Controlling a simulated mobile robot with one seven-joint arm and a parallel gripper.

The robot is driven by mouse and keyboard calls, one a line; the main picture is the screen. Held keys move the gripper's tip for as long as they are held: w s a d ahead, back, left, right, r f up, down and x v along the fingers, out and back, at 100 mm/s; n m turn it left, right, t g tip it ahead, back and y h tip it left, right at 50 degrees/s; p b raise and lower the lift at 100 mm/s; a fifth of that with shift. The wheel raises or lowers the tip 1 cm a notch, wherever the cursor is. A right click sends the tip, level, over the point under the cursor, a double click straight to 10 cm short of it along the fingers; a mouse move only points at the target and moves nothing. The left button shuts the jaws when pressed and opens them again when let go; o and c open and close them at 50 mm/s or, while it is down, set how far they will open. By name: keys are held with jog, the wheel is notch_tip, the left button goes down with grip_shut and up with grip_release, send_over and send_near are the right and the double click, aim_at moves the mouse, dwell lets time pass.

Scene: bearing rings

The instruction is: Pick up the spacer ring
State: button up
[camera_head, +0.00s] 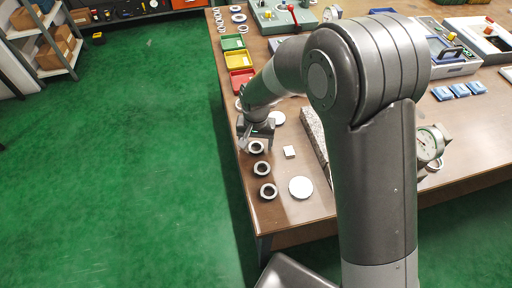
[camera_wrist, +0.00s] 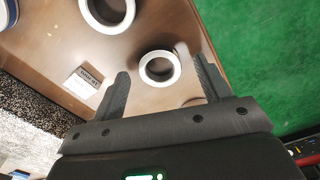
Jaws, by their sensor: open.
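Which ring is the spacer ring I cannot tell for sure. In the wrist view a pale ring (camera_wrist: 158,84) lies flat on the table, seen between the two fingers of my open, empty gripper (camera_wrist: 162,76). A second ring (camera_wrist: 107,31) lies farther up and is cut by the frame's top edge. In the head view my gripper (camera_head: 256,131) is low over the table's left edge. Three rings lie in a row in front of it: the nearest (camera_head: 256,153), a middle one (camera_head: 261,174) and a front one (camera_head: 268,197).
A small white label block (camera_head: 290,151) and a white disc (camera_head: 301,187) lie right of the rings. A grey stone slab (camera_head: 314,131) and a dial gauge (camera_head: 430,143) stand farther right. Coloured bins (camera_head: 239,60) are behind my gripper. Green floor lies beyond the table's left edge.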

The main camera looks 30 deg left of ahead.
jog(key=shift+f, duration=0.4)
jog(key=shift+c, duration=0.5)
jog(key=c, duration=1)
jog(key=shift+r, duration=0.1)
